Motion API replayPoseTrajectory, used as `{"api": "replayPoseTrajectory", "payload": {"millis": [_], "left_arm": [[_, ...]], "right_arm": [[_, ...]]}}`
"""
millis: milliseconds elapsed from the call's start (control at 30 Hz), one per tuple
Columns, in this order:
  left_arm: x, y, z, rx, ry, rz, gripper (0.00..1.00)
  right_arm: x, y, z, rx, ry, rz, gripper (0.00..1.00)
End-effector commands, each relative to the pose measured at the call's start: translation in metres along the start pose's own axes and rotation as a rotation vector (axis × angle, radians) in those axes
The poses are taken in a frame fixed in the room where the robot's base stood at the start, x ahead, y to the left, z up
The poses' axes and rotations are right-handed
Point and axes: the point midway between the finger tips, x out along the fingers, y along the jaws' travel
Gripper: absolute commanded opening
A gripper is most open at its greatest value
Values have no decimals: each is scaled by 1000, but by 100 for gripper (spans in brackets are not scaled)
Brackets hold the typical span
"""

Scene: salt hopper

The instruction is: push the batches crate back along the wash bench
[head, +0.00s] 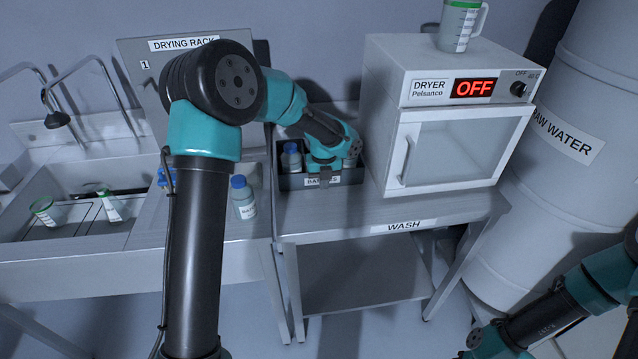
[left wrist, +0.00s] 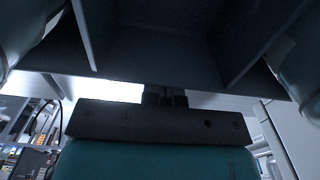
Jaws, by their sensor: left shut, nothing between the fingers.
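The dark grey batches crate (head: 291,183) stands on the wash bench (head: 350,212), left of the dryer. Its front label is partly covered by my left gripper (head: 325,178), which is at the crate's front wall. In the left wrist view the shut, empty fingers (left wrist: 165,97) are at the edge of the dark crate (left wrist: 215,99); I cannot tell whether they press on it. A blue-capped bottle (head: 291,158) stands in the crate's left part. Another bottle shows partly behind my gripper at the right. My right arm shows at the lower right, but its fingers are out of view.
The white dryer (head: 455,150) stands close to the crate's right, with a jug (head: 461,25) on top. A blue-capped bottle (head: 243,197) stands left of the crate. The sink (head: 70,215) and drying rack (head: 150,65) are further left. The bench front is clear.

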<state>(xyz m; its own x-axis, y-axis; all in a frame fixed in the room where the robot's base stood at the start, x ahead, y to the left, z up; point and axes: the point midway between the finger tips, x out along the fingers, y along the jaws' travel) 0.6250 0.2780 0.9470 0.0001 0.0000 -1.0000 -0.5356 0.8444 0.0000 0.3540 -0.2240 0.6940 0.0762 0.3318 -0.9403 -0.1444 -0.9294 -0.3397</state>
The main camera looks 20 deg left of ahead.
Motion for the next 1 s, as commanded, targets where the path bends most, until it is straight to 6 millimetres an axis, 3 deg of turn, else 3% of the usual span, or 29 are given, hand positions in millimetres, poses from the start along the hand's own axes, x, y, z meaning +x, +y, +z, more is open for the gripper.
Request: {"api": "replayPoseTrajectory", "payload": {"millis": [1000], "left_arm": [[0,0,40,0,-1,0,0]], "right_arm": [[0,0,0,0,0,0,43]]}}
